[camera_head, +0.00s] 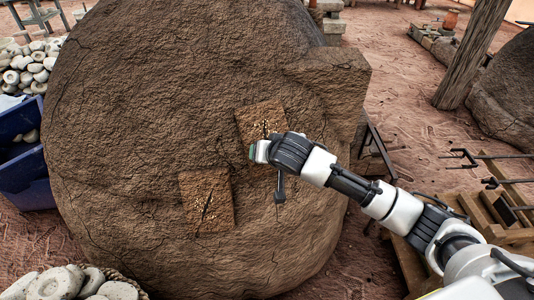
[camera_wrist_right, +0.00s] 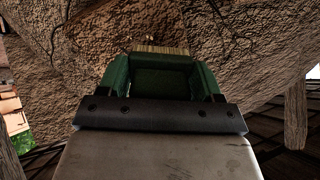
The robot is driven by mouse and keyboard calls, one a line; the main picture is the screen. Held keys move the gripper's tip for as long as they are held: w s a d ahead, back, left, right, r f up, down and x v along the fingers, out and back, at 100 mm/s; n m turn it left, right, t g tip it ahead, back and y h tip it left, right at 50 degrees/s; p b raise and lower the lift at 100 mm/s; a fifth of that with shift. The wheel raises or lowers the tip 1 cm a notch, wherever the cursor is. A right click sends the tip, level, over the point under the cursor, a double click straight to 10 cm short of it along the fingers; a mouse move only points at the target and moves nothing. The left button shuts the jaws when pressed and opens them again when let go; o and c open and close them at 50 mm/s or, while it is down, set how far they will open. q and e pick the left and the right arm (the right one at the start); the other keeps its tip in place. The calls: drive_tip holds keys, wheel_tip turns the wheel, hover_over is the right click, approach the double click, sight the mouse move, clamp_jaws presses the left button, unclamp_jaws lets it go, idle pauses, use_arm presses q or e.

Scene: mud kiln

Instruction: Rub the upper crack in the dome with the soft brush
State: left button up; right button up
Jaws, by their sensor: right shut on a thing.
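The brown mud dome (camera_head: 130,110) fills the middle of the head view. The upper crack sits in a lighter rough patch (camera_head: 260,112), partly covered by my right wrist. A second patch (camera_head: 196,187) with a dark crack lies lower left. My right gripper (camera_head: 254,152) is at the lower edge of the upper patch; its green fingers also show in the right wrist view (camera_wrist_right: 160,72). It is shut on the soft brush, whose pale bristles (camera_wrist_right: 160,49) show beyond the fingers, towards the dome. I cannot tell whether they touch it. My left gripper is out of view.
A blue bin (camera_head: 24,170) and a heap of pale round stones (camera_head: 28,66) stand at the left. More pale stones (camera_head: 58,284) lie at the lower left. A wooden post (camera_head: 472,55) and a wooden pallet (camera_head: 490,210) are at the right.

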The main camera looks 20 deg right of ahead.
drive_tip(key=shift+b+x, duration=0.3)
drive_tip(key=shift+x, duration=0.65)
